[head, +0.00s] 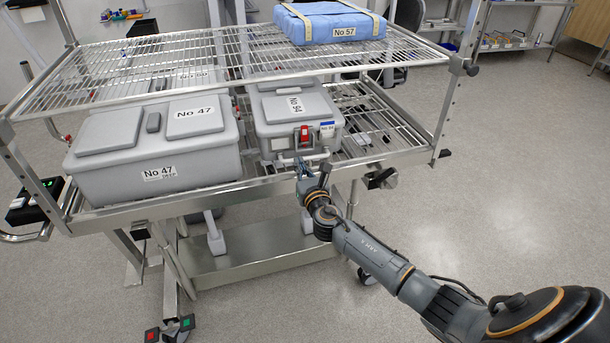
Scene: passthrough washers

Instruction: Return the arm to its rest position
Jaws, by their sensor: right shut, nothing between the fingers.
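My right arm reaches in from the lower right. Its gripper (312,172) is at the front edge of the cart's lower shelf, just below the front of a smaller grey container (268,130). The gripper is shut with nothing in it. I cannot tell whether it touches the container's front handle or the shelf rail. The container has a red latch and a blue tag on its front. My left gripper does not show.
A wire-shelf cart (400,150) stands ahead. A large grey container (150,155) marked No 47 sits on its lower shelf at left. A blue wrapped pack (328,22) marked No 57 lies on the upper shelf. The floor (510,160) at right is clear.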

